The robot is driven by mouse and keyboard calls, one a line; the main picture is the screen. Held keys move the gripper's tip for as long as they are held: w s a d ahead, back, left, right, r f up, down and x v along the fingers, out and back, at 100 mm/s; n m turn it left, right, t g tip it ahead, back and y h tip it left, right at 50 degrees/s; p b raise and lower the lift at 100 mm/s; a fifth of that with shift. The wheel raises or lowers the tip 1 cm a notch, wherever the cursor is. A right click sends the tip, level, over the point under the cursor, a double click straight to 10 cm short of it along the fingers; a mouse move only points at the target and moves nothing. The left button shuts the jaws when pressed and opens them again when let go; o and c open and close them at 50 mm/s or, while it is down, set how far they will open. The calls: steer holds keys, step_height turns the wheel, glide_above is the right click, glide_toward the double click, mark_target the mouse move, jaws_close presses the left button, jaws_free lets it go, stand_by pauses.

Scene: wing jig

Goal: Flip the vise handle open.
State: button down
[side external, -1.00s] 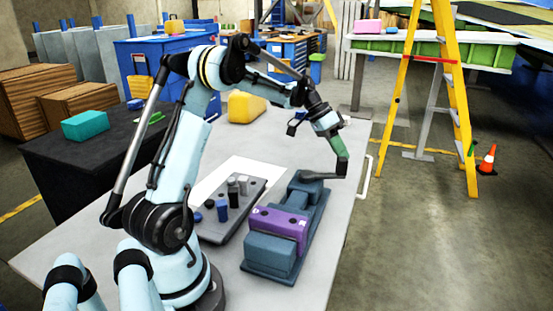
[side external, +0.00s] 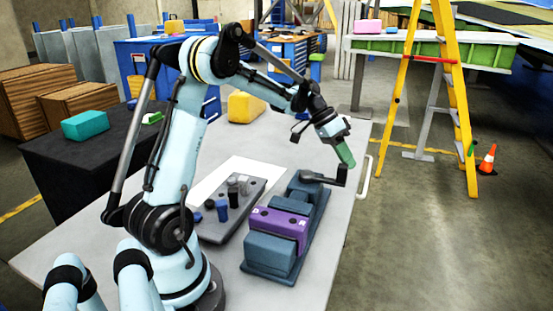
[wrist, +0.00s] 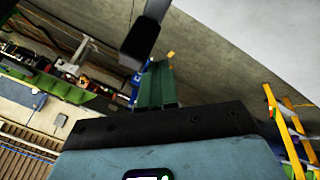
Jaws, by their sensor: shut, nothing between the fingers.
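The vise (side external: 270,250) is a long blue-grey body on the light table, with a purple block (side external: 278,228) across its middle. Its dark crank handle (side external: 322,179) is at the far right end, with a short upright grip at its outer end. My gripper (side external: 349,163) has green fingers, shut and empty, pointing down and right just above the handle's grip. Whether they touch cannot be told. In the wrist view the green fingers (wrist: 156,88) are together, and the dark handle (wrist: 142,38) shows just beyond their tips.
A grey tray (side external: 225,228) with several upright pegs lies left of the vise, by a white sheet (side external: 225,180). A yellow block (side external: 246,107) sits at the table's back. A yellow ladder (side external: 443,90) stands beyond.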

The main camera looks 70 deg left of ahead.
stand_by(0.3)
steer(key=w+a+r, duration=0.3)
steer(key=a+r, duration=0.5)
steer(key=shift+w+a, duration=0.25)
steer(key=shift+a, duration=0.15)
steer(key=shift+d, duration=0.1)
steer(key=s+d+r+n+y, duration=0.1)
steer(key=s+d+y, duration=0.15)
steer(key=d, duration=0.45)
steer(key=s+d+r+y, duration=0.15)
steer(key=s+d, duration=0.25)
steer(key=d, duration=0.4)
steer(key=s+d+f+t+y, duration=0.1)
steer(key=s+d+f, duration=0.3)
steer(key=s, duration=0.2)
steer(key=s+d+f+t+y, duration=0.1)
steer(key=s+d+f, duration=0.2)
steer(key=s, duration=0.4)
steer(key=shift+d+f+n+t, duration=0.35)
steer(key=shift+d+n+t, duration=0.05)
steer(key=shift+d, duration=0.35)
